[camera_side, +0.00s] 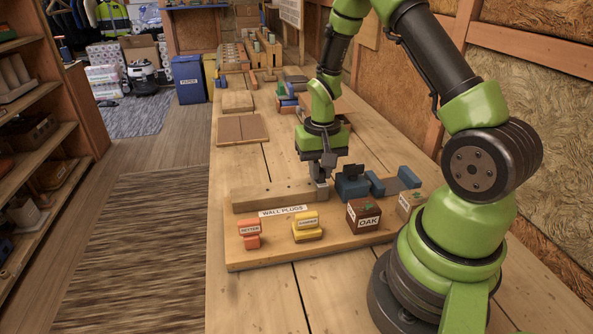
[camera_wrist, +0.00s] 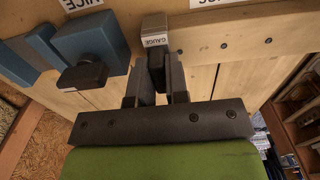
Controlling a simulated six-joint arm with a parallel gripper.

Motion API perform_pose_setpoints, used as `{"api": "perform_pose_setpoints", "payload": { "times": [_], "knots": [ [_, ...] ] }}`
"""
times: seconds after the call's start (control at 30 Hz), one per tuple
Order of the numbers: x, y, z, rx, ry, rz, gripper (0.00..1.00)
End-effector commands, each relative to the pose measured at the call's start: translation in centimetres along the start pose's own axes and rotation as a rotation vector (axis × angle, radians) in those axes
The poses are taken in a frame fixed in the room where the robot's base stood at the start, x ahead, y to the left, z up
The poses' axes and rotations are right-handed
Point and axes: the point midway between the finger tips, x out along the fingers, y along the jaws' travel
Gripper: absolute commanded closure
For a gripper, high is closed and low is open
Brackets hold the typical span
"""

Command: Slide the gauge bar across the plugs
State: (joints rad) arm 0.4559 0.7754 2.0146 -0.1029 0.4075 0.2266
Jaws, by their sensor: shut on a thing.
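The gauge bar shows as a small grey block (camera_side: 320,189), with its label GAUGE readable in the wrist view (camera_wrist: 155,38). My gripper (camera_side: 319,178) is shut on it from above, and in the wrist view my fingers (camera_wrist: 157,78) close around its near part. It stands at the right end of a wooden strip (camera_side: 272,197) with dark screw heads; I cannot tell whether they touch. On the wooden board (camera_side: 275,258) in front, a red plug (camera_side: 249,234) stands left of a yellow plug (camera_side: 307,227). Most of the bar's lower part is hidden.
A dark brown OAK block (camera_side: 363,215) and a second block (camera_side: 408,205) stand on the board's right. A blue vise (camera_side: 353,184) sits just right of my gripper. A WALL PLUGS label (camera_side: 283,211) lies before the strip. Flat brown panels (camera_side: 242,129) lie farther back.

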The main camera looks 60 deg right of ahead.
Motion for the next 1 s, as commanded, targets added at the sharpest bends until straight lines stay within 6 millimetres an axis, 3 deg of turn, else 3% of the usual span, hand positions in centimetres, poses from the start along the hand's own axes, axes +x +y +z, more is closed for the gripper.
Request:
{"api": "perform_pose_setpoints", "payload": {
  "times": [0.47,0.5,0.6,0.87,1.0],
  "knots": [
    [0.0,0.9,-0.1,-0.003,0.001,0.001,1.00],
    [0.0,0.9,-0.1,-0.002,0.001,0.001,0.78],
    [0.0,0.9,-0.1,-0.002,0.001,0.001,0.60],
    [-0.1,0.8,-0.1,-0.001,0.001,0.000,0.60],
    [-1.1,0.8,-0.1,0.000,0.004,-0.001,0.60]
  ]
}}
